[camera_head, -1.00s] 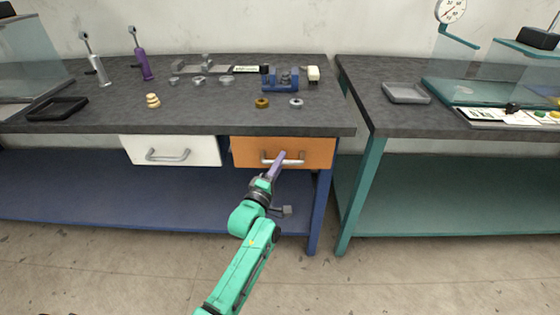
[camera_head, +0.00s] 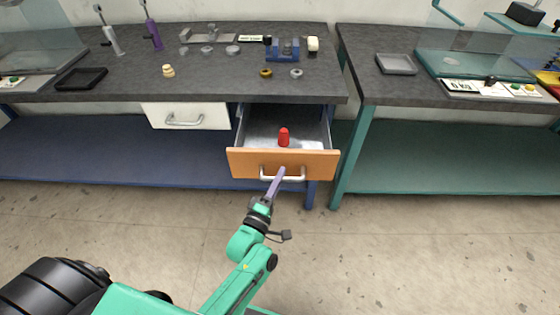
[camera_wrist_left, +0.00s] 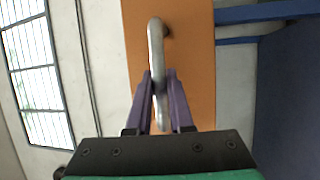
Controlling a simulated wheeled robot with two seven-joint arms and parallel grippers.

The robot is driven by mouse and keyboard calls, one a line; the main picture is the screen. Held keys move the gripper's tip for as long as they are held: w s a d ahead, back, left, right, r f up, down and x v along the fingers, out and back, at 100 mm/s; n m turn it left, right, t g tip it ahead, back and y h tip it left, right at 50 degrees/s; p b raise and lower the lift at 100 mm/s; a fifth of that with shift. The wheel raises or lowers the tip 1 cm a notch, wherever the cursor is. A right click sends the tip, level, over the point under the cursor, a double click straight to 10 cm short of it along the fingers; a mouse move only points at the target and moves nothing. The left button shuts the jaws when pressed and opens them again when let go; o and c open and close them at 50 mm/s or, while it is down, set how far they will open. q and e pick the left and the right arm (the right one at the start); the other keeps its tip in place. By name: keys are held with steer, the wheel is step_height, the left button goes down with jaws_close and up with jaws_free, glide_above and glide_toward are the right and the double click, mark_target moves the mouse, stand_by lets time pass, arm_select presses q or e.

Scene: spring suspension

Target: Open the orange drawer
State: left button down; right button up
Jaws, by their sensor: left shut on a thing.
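The orange drawer (camera_head: 248,163) stands pulled well out of the bench in the head view, with its grey inside showing. A small red part (camera_head: 284,137) stands upright in it. Its silver bar handle (camera_head: 294,178) is on the orange front. My left gripper (camera_head: 279,175) is shut on that handle. In the left wrist view the two purple fingers (camera_wrist_left: 160,92) sit on either side of the handle (camera_wrist_left: 155,45), against the orange front (camera_wrist_left: 190,65). My right gripper is not in view.
A closed white drawer (camera_head: 160,115) is left of the orange one. The dark worktop (camera_head: 215,80) holds a blue vise (camera_head: 286,50), rings and two shock absorbers. A teal bench (camera_head: 440,160) stands to the right. The floor in front is clear.

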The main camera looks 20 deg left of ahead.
arm_select(q)
steer(key=shift+s+d+p, duration=0.25)
steer(key=shift+s, duration=0.75)
steer(key=shift+s+d+p, duration=0.25)
steer(key=shift+s, duration=0.7)
steer(key=c, duration=0.8)
jaws_free()
steer(key=b+v, duration=0.1)
steer(key=v, duration=1.3)
steer(key=shift+s, duration=0.3)
